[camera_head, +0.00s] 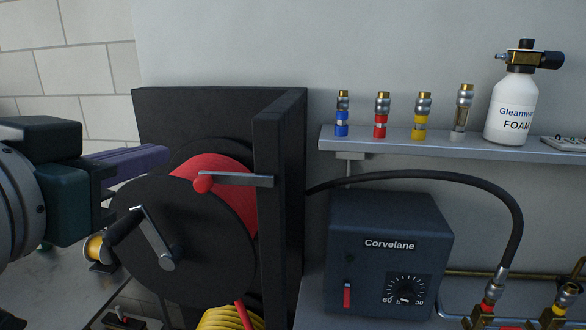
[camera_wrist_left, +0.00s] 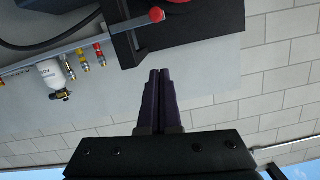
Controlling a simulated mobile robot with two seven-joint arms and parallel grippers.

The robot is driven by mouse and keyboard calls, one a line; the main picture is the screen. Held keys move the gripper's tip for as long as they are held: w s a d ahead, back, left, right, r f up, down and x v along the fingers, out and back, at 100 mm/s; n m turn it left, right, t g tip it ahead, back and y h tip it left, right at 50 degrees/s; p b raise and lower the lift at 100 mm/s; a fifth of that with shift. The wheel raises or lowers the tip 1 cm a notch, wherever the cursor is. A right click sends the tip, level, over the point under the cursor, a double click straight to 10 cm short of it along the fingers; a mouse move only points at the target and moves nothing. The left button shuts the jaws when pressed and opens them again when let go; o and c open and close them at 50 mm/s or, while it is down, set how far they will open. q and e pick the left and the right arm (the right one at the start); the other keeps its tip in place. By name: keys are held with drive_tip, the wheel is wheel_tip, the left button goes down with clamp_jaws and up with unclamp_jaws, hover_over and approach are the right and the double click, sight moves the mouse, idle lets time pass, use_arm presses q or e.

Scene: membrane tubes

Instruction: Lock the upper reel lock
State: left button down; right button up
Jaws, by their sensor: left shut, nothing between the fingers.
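The reel lock is a grey lever (camera_head: 240,180) with a red ball knob (camera_head: 203,184) at its left end. It lies roughly level across the front of the upper reel, which has a black disc (camera_head: 165,250) and red hose (camera_head: 222,170). The knob also shows in the left wrist view (camera_wrist_left: 156,14). My left gripper (camera_head: 160,156) is shut and empty, a little left of and above the knob in the picture. Its closed fingers also show in the left wrist view (camera_wrist_left: 158,76), apart from the knob. My right gripper is not in view.
A dark upright post (camera_head: 268,200) stands right of the reel. The reel's crank handle (camera_head: 122,226) sticks out at lower left. A shelf (camera_head: 390,147) holds several couplings and a foam bottle (camera_head: 512,110). Below is a Corvelane box (camera_head: 390,265). A black hose (camera_head: 430,173) arches above it.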

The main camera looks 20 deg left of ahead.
sight(232, 183)
use_arm(q)
drive_tip(key=w+a+f+p, duration=0.2)
drive_tip(key=w+f, duration=0.4)
drive_tip(key=w, duration=0.3)
drive_tip(key=shift+w+a+p, duration=0.25)
drive_tip(key=shift+a+p, duration=0.15)
drive_tip(key=shift+a, duration=0.15)
drive_tip(key=shift+a+f+n, duration=0.1)
drive_tip(key=shift+f+n, duration=0.15)
drive_tip(key=shift+n, duration=0.05)
